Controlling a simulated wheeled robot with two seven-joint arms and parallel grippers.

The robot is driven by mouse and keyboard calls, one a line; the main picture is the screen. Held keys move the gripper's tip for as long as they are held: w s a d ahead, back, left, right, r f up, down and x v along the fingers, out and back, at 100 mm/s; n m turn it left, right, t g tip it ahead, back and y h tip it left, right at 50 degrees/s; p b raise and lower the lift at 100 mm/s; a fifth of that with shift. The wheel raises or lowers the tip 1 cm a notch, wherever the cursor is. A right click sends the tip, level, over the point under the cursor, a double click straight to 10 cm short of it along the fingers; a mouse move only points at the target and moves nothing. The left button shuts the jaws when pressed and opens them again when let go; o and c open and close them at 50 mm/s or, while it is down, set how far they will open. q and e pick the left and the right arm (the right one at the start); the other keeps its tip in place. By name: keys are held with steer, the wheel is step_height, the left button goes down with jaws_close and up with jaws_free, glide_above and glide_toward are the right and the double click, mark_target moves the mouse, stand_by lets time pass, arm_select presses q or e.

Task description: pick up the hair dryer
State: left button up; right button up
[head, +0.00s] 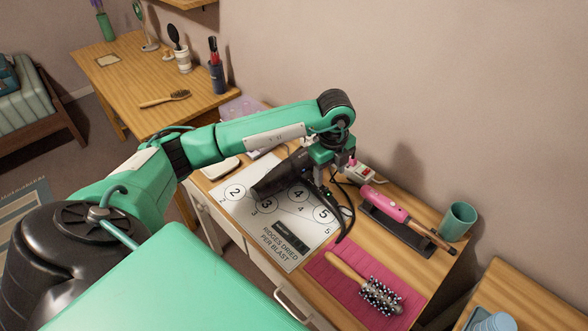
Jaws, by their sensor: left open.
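The black hair dryer (283,175) lies on a white printed sheet (262,222) with numbered circles, on the wooden dresser top. Its nozzle end points to the lower left, and a black cord curls off to its right. My left gripper (337,170) is open and points down at the dryer's right-hand end, very close to it. The gripper hides part of that end, and I cannot tell whether the fingers touch it. My right gripper is out of view.
A pink curling iron (385,204) rests on a dark stand near the wall, with a teal cup (458,221) to its right. A round brush (377,294) lies on a pink mat (331,287) in front. A power strip (362,173) sits behind.

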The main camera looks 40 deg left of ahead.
arm_select(q)
glide_above(329, 198)
step_height(329, 198, down, 6)
steer(key=shift+s+a+r+p, duration=0.15)
steer(key=shift+p, duration=0.15)
steer(key=shift+f, duration=0.5)
step_height(329, 198, down, 4)
steer(key=shift+r+p, duration=0.15)
steer(key=shift+p, duration=0.6)
steer(key=shift+f, duration=0.45)
steer(key=c, duration=1.1)
jaws_close()
steer(key=shift+w+r, duration=0.1)
steer(key=shift+w, duration=0.1)
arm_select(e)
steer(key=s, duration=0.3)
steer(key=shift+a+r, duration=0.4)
